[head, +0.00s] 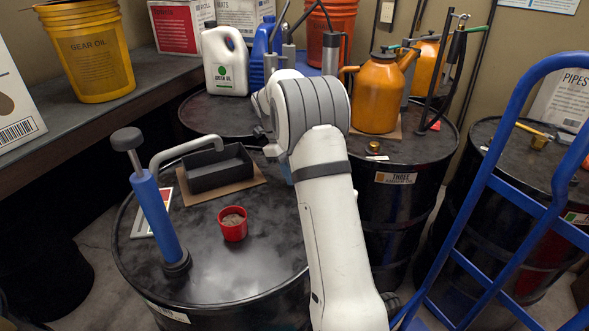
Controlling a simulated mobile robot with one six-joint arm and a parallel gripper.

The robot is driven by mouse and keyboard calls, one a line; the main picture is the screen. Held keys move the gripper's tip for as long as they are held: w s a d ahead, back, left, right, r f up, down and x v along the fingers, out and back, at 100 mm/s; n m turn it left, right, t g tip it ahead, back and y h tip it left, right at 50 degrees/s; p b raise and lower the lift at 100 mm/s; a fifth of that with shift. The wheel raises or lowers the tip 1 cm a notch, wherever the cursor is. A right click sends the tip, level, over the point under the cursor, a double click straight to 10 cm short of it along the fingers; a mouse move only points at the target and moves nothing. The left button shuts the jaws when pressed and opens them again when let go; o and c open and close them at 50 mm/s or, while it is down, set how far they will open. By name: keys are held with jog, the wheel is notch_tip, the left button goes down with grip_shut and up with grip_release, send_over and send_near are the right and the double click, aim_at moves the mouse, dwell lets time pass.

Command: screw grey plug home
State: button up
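I cannot make out a grey plug in this view. My white arm rises from the bottom middle and bends over at the far side of the front black drum (245,275). The front drum's top carries a blue hand pump (160,215) standing upright with a grey spout. Other closed black drums stand behind, one labelled THREE (396,178), and another (490,135) is at the right. No open bung hole shows clearly.
On the front drum are a dark tray (220,172) on cardboard and a red cup (232,224). An orange oil can (378,95) stands on drum THREE. A blue hand truck (500,190) stands close on the right. A workbench (100,115) runs along the left.

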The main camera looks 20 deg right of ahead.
jog(key=m+y, duration=0.1)
jog(key=m, duration=0.1)
jog(key=shift+f+m, duration=0.1)
jog(key=shift+m, duration=0.2)
jog(key=o, duration=1.1)
jog(key=shift+c, duration=0.2)
